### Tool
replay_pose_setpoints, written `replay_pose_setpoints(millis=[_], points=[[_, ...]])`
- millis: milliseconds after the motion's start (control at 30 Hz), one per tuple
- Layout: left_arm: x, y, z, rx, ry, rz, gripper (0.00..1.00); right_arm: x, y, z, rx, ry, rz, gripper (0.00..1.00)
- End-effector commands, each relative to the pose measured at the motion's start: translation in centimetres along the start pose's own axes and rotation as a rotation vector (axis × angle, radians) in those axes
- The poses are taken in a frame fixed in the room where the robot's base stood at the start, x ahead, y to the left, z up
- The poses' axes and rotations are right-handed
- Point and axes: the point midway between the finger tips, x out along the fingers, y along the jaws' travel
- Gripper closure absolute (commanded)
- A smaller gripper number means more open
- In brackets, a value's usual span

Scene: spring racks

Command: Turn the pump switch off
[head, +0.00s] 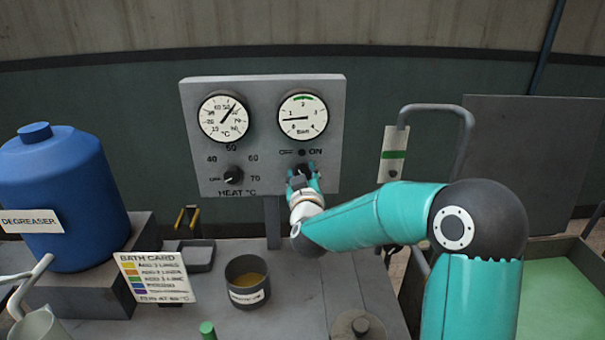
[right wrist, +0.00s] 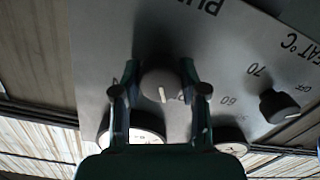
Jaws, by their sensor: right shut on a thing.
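The control panel (head: 262,182) is a grey plate with two gauges and two dark knobs. The pump switch (right wrist: 160,84) is a round dark knob with a white pointer line. In the right wrist view, which shows the panel upside down, the line points towards the gauges. My right gripper (head: 304,178) is at this knob, below the "ON" label, and covers much of it in the head view. Its two fingers (right wrist: 160,80) sit on either side of the knob, shut on it. My left gripper is in neither view.
The heat knob (head: 233,175) is left of the switch. A cup of yellowish liquid (head: 248,297), a bath card (head: 155,278) and a blue degreaser drum (head: 70,185) stand on the left. A green-lined tray (head: 562,300) is at the right.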

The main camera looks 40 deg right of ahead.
Motion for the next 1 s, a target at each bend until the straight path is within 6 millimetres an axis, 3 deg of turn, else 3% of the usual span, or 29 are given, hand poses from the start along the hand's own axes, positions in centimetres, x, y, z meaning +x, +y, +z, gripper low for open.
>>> replay_pose_setpoints(millis=[500,533,667,1000], points=[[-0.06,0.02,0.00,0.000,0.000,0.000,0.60,-0.01,-0.14,-0.08,-0.027,0.002,-0.003,0.92],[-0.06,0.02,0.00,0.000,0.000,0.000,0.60,-0.01,-0.14,-0.08,-0.027,0.002,-0.003,0.54],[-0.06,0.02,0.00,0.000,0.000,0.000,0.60,-0.01,-0.12,-0.06,-0.026,0.002,-0.003,0.32],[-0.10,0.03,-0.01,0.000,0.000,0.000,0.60,-0.13,-0.07,-0.04,-0.024,0.001,-0.001,0.32]])
